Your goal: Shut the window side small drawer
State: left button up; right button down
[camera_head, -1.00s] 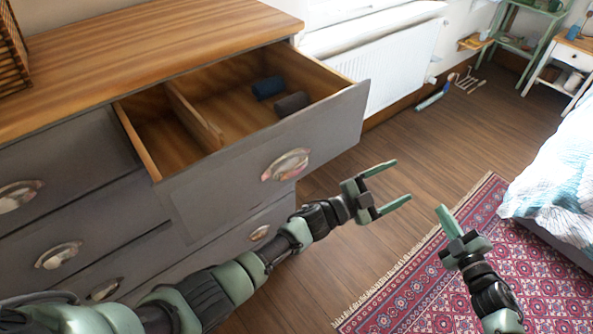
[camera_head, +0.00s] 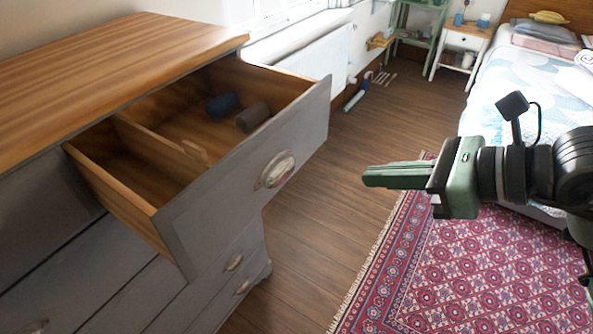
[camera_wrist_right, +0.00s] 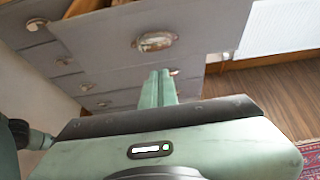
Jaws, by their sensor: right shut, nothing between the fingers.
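The window side small drawer (camera_head: 245,170) is pulled well out of the grey dresser, at its top right corner. Its grey front has a metal cup handle (camera_head: 275,170). A wooden divider splits the inside, and a blue roll (camera_head: 222,104) and a dark grey roll (camera_head: 252,117) lie in the far part. My right gripper (camera_head: 368,176) is shut and empty, to the right of the drawer front and apart from it, with its fingers pointing left. In the right wrist view, the shut fingers (camera_wrist_right: 160,88) point toward the drawer front (camera_wrist_right: 150,30) below its handle. My left gripper is out of view.
The wooden dresser top (camera_head: 110,75) is clear where seen. A white radiator (camera_head: 305,58) stands behind the drawer by the window. Wood floor (camera_head: 335,180) lies open in front, with a red patterned rug (camera_head: 450,260) and a bed (camera_head: 520,85) to the right.

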jog(key=p, duration=0.3)
send_near(293, 168)
notch_tip(293, 168, down, 3)
jog(key=a, duration=0.1)
jog(key=shift+w+a+r+p, duration=0.15)
jog(key=shift+w+a+p, duration=0.75)
jog(key=shift+a, duration=0.35)
jog(key=shift+w+a, duration=0.55)
jog(key=shift+a, duration=0.1)
